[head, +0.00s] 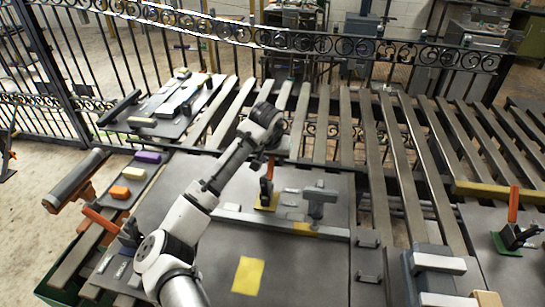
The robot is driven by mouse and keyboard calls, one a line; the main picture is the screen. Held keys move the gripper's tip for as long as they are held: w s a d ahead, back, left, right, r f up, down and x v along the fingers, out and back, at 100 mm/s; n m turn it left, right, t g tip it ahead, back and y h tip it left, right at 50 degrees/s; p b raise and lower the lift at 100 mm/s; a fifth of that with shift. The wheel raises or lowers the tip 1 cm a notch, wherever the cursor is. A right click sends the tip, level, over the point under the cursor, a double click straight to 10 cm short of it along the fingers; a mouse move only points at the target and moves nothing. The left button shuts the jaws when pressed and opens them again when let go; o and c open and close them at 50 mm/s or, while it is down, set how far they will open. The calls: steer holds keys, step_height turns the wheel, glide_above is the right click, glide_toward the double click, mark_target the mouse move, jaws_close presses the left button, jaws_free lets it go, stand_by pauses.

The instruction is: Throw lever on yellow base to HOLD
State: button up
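The lever (266,188) has an orange-red handle and stands roughly upright on a small yellow base (262,207), on the dark panel in the middle of the head view. My gripper (268,160) is above the lever, over its top end. The fingers are small, dark and partly hidden by my wrist, so I cannot tell whether they touch the lever or how far apart they are. Small pale plates (291,191) lie right of the lever. Their lettering is too small to read, so I cannot make out which marks HOLD.
A grey T-shaped post (319,201) stands close right of the lever, behind a grey rail (285,222). Other orange-handled levers stand at the left (100,221) and on a green base at the right (512,222). A yellow square (248,276) lies in front. Slats and an iron fence are behind.

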steer(key=shift+c, duration=0.5)
jaws_close()
